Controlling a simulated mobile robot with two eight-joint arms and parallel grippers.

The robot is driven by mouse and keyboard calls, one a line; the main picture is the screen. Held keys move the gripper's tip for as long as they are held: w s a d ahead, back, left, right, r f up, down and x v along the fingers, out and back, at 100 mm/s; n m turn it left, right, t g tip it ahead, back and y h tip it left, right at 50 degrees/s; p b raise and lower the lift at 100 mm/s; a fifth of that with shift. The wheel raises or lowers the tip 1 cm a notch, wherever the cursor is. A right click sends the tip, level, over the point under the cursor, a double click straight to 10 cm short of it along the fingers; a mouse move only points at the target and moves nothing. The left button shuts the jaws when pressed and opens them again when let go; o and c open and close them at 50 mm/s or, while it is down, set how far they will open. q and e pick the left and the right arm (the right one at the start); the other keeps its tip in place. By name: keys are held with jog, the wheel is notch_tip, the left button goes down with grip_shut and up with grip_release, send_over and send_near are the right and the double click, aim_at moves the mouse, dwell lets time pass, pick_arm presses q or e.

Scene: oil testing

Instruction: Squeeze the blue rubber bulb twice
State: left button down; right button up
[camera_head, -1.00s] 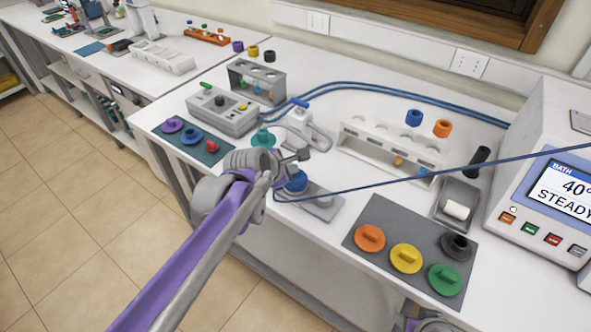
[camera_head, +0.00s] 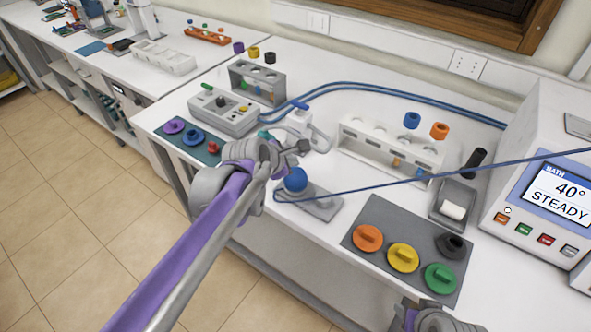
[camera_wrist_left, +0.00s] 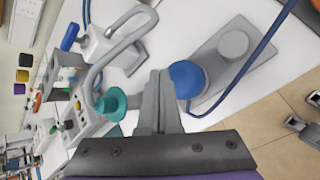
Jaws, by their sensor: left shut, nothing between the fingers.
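The blue rubber bulb (camera_head: 296,181) stands upright on a grey base plate (camera_head: 322,208) near the front edge of the bench. A thin blue tube runs from beside it off to the right. My left gripper (camera_head: 303,148) is shut and empty, just behind and above the bulb in the head view. In the left wrist view its closed fingers (camera_wrist_left: 160,76) are beside the bulb (camera_wrist_left: 187,79); whether they touch it I cannot tell. Part of my right arm's end (camera_head: 428,318) shows at the bottom edge of the head view; its fingers are not clear.
A teal stopper-like piece (camera_wrist_left: 113,104) and a looped grey holder (camera_head: 318,136) are close to my left gripper. A white rack (camera_head: 365,128) stands behind. A dark mat (camera_head: 375,208) with coloured caps lies to the right, and a bath unit (camera_head: 510,190) stands beyond.

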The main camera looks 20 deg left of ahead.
pick_arm(q)
notch_tip(320, 180, up, 4)
jog(key=shift+w+r+p, duration=0.1)
jog(key=shift+w+p, duration=0.05)
jog(key=shift+p, duration=0.85)
pick_arm(e)
jog(key=r, duration=0.1)
jog(key=w+r, duration=0.1)
jog(key=r, duration=0.1)
jog(key=shift+w, duration=0.15)
pick_arm(q)
jog(key=s+a+f+m+g+y, duration=0.1)
jog(key=s+f+m, duration=0.4)
jog(key=s+m, duration=0.7)
jog(key=s+a+f+m+g+y, duration=0.1)
jog(key=s+f+m, duration=0.5)
jog(key=s+m, duration=0.6)
jog(key=shift+s+a+f+g, duration=0.15)
jog(key=shift+s+f+g, duration=0.25)
jog(key=shift+g, duration=0.3)
jog(key=shift+r, duration=0.1)
